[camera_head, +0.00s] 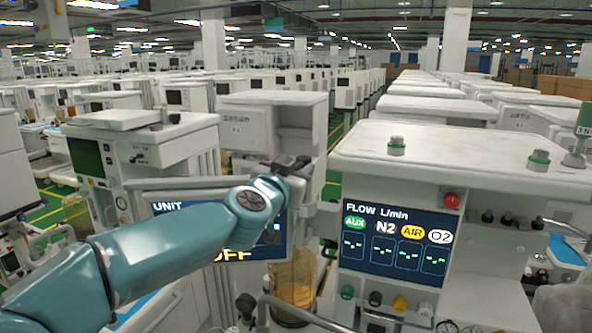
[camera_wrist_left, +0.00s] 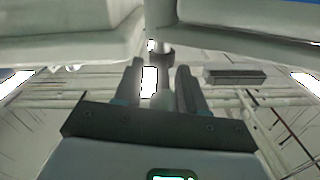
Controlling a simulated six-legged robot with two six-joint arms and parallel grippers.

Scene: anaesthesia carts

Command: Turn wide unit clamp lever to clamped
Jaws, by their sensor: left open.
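The wide unit shows in the head view as a pale cart with a dark screen (camera_head: 165,207) reading UNIT and OFF, partly covered by my left arm. My left gripper (camera_head: 292,164) is in front of the unit's upper right corner, with its dark fingers pointing away from me. In the left wrist view my left gripper (camera_wrist_left: 160,88) is open, with its two dark fingers apart. A dark collar on a pale post (camera_wrist_left: 161,57) lies just beyond the fingertips; I cannot tell if this is the clamp lever. The lever's position is not readable. My right gripper is not in view.
A flow cart with a FLOW L/min screen (camera_head: 397,243) stands at the right, with knobs below it and a red button (camera_head: 452,201). A yellowish clear canister (camera_head: 294,280) stands between the carts. Rows of similar carts fill the hall behind.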

